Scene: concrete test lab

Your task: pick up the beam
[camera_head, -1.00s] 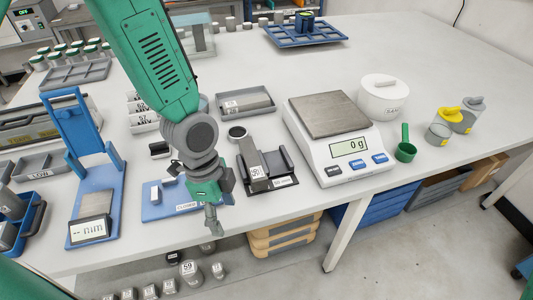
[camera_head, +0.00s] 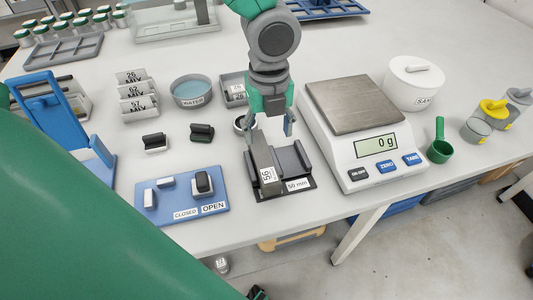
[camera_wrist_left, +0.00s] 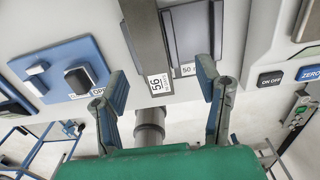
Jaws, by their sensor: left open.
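The beam is a grey bar with a white label reading 56 (camera_head: 264,160). It lies at the left side of a dark holder (camera_head: 293,163) labelled 50 mm, near the table's front edge. My left gripper (camera_head: 268,131) points down over the beam's far part, with its fingers spread and nothing held. In the left wrist view, the beam (camera_wrist_left: 149,40) shows between the two open fingers (camera_wrist_left: 162,78), nearer the left one. Whether a finger touches it, I cannot tell. My right gripper is not in view.
A scale (camera_head: 365,133) reading 0 g stands close on the right. A blue base (camera_head: 180,204) marked CLOSED and OPEN is on the left. A water bowl (camera_head: 192,92) and small blocks (camera_head: 202,132) stand behind it. The table edge lies just in front.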

